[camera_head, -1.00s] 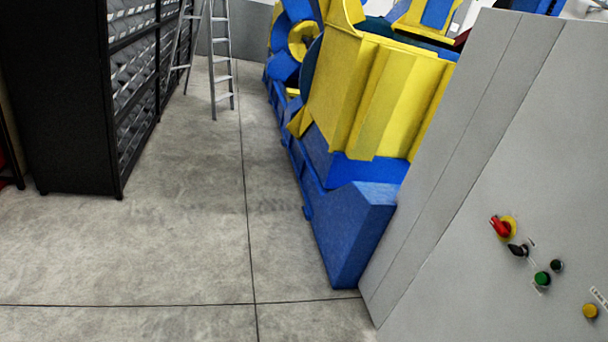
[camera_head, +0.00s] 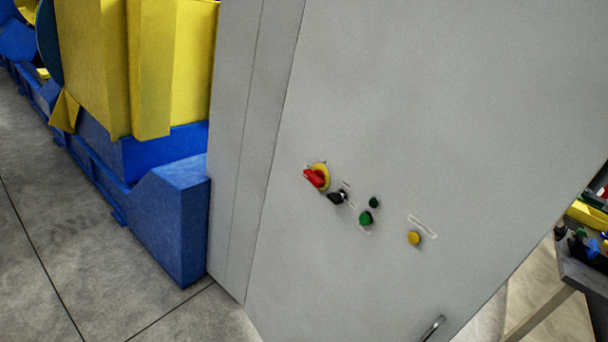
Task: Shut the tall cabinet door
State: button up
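The tall grey cabinet (camera_head: 235,130) fills the middle of the view. Its broad front face, the door (camera_head: 450,120), carries a red and yellow rotary switch (camera_head: 317,177), a black switch (camera_head: 338,197), green buttons (camera_head: 366,217) and a yellow button (camera_head: 414,237). A metal handle (camera_head: 433,327) shows at the bottom edge of the picture, partly cut off. I cannot tell whether the door stands ajar, as no clear gap shows. My gripper is not in view.
The blue and yellow positioner (camera_head: 150,190) stands left of the cabinet, close against its side in the picture. Bare concrete floor (camera_head: 50,220) lies at the left. A bench (camera_head: 590,275) with coloured items is at the right edge.

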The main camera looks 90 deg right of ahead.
aim_at(475, 127)
jog(key=z, duration=2.15)
jog(key=i, duration=0.35)
jog(key=u, duration=0.05)
jog(key=k, duration=0.3)
jog(key=z, duration=0.3)
